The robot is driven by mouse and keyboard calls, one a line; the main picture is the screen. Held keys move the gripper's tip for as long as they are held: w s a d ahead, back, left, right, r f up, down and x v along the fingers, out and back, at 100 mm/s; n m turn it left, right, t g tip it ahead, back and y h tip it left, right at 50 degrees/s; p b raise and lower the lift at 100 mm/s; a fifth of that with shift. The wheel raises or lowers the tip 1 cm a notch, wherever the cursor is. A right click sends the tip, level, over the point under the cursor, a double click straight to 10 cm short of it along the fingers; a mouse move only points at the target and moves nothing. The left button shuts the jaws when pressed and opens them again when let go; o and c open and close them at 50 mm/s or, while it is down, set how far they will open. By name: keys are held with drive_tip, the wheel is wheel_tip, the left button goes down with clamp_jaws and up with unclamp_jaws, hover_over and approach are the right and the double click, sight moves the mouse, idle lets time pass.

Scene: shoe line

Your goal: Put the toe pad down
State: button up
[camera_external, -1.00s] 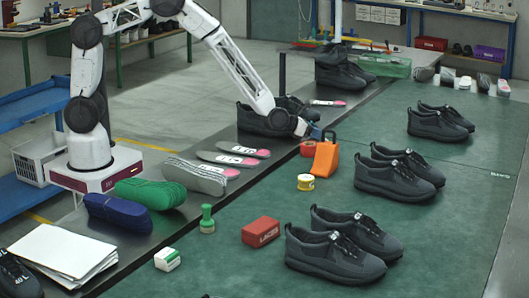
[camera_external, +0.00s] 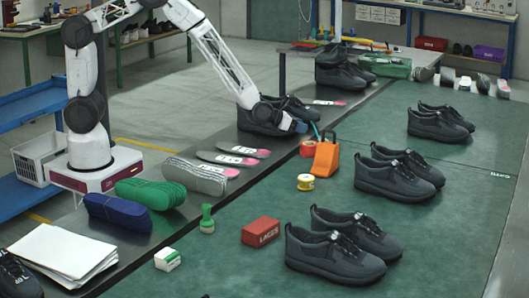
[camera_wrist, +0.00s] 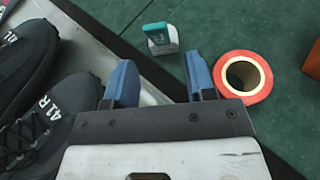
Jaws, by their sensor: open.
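My gripper (camera_wrist: 159,62) is open, its two blue fingers apart with nothing between them. In the external view my gripper (camera_external: 297,126) is low beside a pair of dark shoes (camera_external: 262,118) on the dark bench strip. A small white piece with a teal top (camera_wrist: 161,38) lies just beyond the fingertips, apart from them, near the green mat's edge; I cannot tell for sure that it is the toe pad. The dark shoes, marked 41 R (camera_wrist: 45,120) and 41 L (camera_wrist: 25,50), are left of the fingers in the wrist view.
A red tape roll (camera_wrist: 220,75) lies close to the right finger. An orange holder (camera_external: 326,158) and yellow tape (camera_external: 306,182) stand nearby. Insoles (camera_external: 228,158) lie along the strip. More shoe pairs (camera_external: 400,175) stand on the green mat (camera_external: 440,225).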

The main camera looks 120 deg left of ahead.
drive_tip(key=shift+v, duration=2.65)
drive_tip(key=s+d+r+n+g+y, duration=0.1)
drive_tip(key=s+d+r+n+g, duration=0.1)
drive_tip(key=s+d+r+n, duration=0.45)
drive_tip(key=s+d+r+n+g, duration=0.1)
drive_tip(key=s+d+r+n, duration=0.15)
drive_tip(key=r, duration=0.65)
drive_tip(key=s+d+r+n+g+y, duration=0.1)
drive_tip(key=s+d+r+n+g, duration=0.1)
drive_tip(key=s+d+r+n, duration=0.35)
drive_tip(key=s+d+r+n+h, duration=0.2)
drive_tip(key=s+d+n+h, duration=0.2)
drive_tip(key=s+d, duration=0.4)
drive_tip(key=s+d+r+n+g+h, duration=0.1)
drive_tip(key=s+d+n+h, duration=0.3)
drive_tip(key=s+d, duration=0.5)
drive_tip(key=s+d+r+n+g+h, duration=0.1)
drive_tip(key=s+d+r+n+h, duration=0.2)
drive_tip(key=s+d, duration=0.5)
drive_tip(key=d+r+n, duration=0.1)
drive_tip(key=d, duration=0.3)
drive_tip(key=shift+s+h, duration=0.25)
drive_tip(key=shift+h, duration=0.15)
